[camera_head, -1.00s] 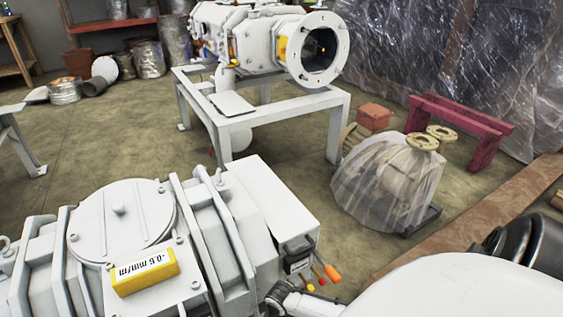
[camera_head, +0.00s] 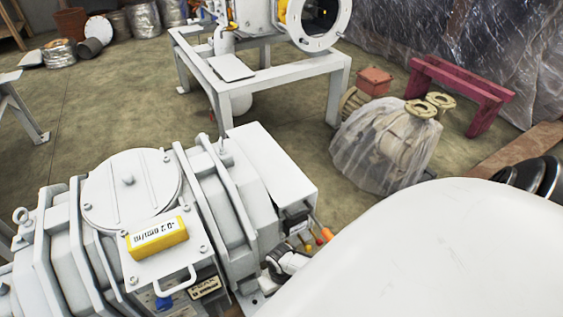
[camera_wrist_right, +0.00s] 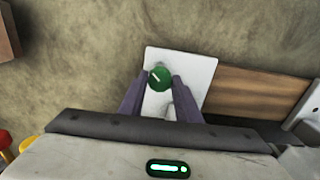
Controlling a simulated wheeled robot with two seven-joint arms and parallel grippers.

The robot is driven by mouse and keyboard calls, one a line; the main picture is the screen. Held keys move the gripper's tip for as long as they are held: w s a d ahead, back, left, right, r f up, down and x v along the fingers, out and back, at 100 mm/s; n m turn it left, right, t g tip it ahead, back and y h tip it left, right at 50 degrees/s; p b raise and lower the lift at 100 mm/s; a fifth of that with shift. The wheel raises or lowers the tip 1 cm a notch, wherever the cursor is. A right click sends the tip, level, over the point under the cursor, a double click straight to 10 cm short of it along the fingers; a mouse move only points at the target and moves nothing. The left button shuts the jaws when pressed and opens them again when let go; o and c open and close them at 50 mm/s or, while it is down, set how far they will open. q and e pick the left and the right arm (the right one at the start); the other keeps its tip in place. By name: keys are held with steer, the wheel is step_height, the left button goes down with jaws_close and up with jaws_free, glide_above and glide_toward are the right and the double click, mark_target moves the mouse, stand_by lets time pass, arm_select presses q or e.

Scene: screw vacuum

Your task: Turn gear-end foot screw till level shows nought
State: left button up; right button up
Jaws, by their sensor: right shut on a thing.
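The white vacuum pump (camera_head: 216,185) stands at the lower left in the head view. The yellow level (camera_head: 158,237) lies on its top plate, and its display appears to read -0.2 mm/m. In the right wrist view, a round green screw head (camera_wrist_right: 159,77) with a white line sits over a pale plate (camera_wrist_right: 206,70). My right gripper (camera_wrist_right: 158,84) is shut on this foot screw, with one dark finger on each side. The screw's shank and the grip are partly hidden. My left gripper is not in view.
Orange, red and yellow knobs (camera_head: 326,234) stick out at the pump's end, close to my right wrist. A second pump on a white frame (camera_head: 240,88), a plastic-wrapped part (camera_head: 385,145) and a red trestle (camera_head: 460,85) stand behind. Bare floor lies between.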

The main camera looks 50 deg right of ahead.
steer(key=shift+m, duration=0.7)
steer(key=shift+m+p, duration=0.3)
steer(key=shift+m, duration=0.6)
steer(key=o, duration=1.1)
steer(key=shift+c, duration=0.2)
